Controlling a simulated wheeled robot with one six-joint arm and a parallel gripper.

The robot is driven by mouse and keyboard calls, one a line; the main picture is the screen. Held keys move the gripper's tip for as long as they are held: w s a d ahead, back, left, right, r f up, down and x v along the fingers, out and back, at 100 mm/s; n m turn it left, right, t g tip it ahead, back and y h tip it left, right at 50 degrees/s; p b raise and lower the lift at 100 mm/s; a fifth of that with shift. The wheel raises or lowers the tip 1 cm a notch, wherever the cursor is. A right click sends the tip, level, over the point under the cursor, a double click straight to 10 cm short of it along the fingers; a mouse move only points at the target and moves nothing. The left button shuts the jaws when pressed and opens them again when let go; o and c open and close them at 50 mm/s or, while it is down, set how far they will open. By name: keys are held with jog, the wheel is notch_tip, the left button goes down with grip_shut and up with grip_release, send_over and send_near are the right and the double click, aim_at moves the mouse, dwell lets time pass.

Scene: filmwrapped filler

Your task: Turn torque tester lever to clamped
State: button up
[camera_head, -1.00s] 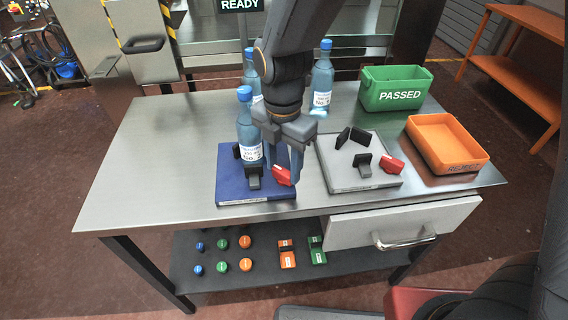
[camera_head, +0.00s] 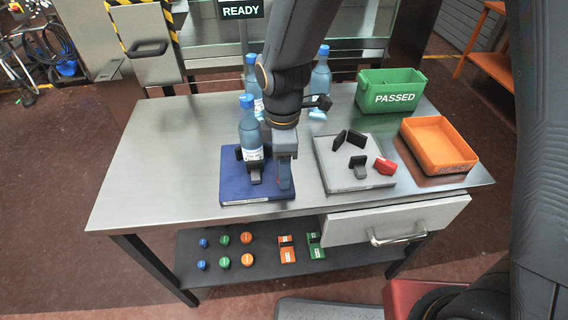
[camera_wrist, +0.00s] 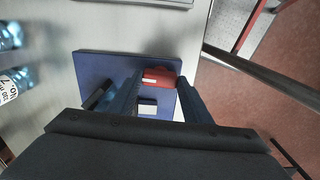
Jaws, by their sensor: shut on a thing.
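A blue tester plate (camera_head: 236,190) lies at the front of the table, and its edge shows in the wrist view (camera_wrist: 92,66). A blue-capped bottle (camera_head: 250,134) stands upright on it beside black jaw blocks (camera_head: 254,174). The plate's red lever (camera_wrist: 160,77) sits between my fingers in the wrist view; in the head view it is mostly hidden behind them. My gripper (camera_head: 285,186) is shut on this lever, pointing down just right of the bottle. The lever's exact angle is hard to tell.
A grey plate (camera_head: 340,183) with black blocks and its own red lever (camera_head: 385,165) lies to the right. Behind stand a green PASSED bin (camera_head: 390,98), an orange bin (camera_head: 438,146) and two more bottles (camera_head: 320,84). The table's left side is clear.

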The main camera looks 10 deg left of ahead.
jog(key=m+p, duration=0.1)
jog(key=m, duration=0.3)
jog(key=shift+r+m+p, duration=0.1)
jog(key=shift+m+p, duration=0.2)
jog(key=shift+a+m+p, duration=0.1)
jog(key=shift+m+p, duration=0.5)
jog(key=shift+m, duration=1.3)
jog(key=shift+w, duration=0.1)
jog(key=o, duration=0.8)
jog(key=shift+r+b, duration=0.9)
jog(key=shift+r, duration=2.95)
jog(key=s+d+m+b, duration=0.1)
jog(key=d+m, duration=0.3)
jog(key=d, duration=0.4)
jog(key=s+d+f+m+t+b, duration=0.1)
jog(key=d+m, duration=0.3)
jog(key=d, duration=0.4)
jog(key=s+d+f+m+b, duration=0.1)
jog(key=d+m, duration=0.2)
jog(key=d, duration=0.5)
jog(key=shift+d+m, duration=0.4)
